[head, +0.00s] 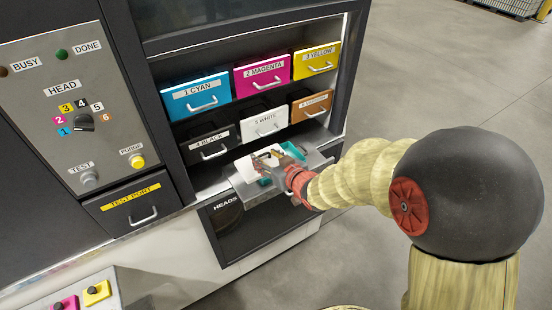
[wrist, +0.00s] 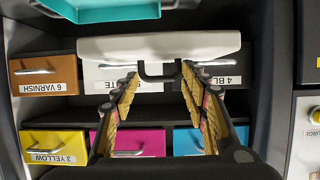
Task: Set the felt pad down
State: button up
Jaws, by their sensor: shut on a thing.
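The felt pad is a white slab with a dark loop handle, seen in the wrist view (wrist: 160,45). My gripper (wrist: 158,76) is shut on the handle, with a fingertip on each side of it. In the head view, the white pad (head: 249,168) is at the grey shelf in front of the lower drawers, just left of my gripper (head: 270,162). My fingers and wrist partly cover that spot. I cannot tell whether the pad touches the shelf.
A teal tray (head: 292,150) lies on the grey shelf (head: 228,191), right of the pad. Behind are labelled drawers, including cyan (head: 196,94), magenta (head: 262,73), yellow (head: 317,62), black (head: 211,144) and white (head: 264,123). A HEADS bay (head: 226,214) is below.

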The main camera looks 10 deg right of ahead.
jog(key=w+d+f, duration=0.1)
jog(key=w, duration=0.1)
jog(key=w+d+f, duration=0.1)
jog(key=w, duration=0.1)
jog(key=w+d+f, duration=0.1)
jog(key=w+d, duration=0.1)
jog(key=shift+d+f+p, duration=0.1)
jog(key=shift+f+p, duration=0.05)
jog(key=shift+p, duration=0.2)
jog(key=w+f, duration=0.1)
jog(key=w+d+f, duration=0.1)
jog(key=f, duration=0.1)
jog(key=w+d+f, duration=0.1)
jog(key=f, duration=0.1)
jog(key=shift+w+d, duration=0.1)
jog(key=shift+d, duration=0.05)
jog(key=shift+w+d+f, duration=0.15)
jog(key=shift+w+f, duration=0.05)
jog(key=shift+f, duration=1.65)
jog(key=shift+f, duration=0.15)
jog(key=o, duration=1.2)
jog(key=shift+c, duration=0.2)
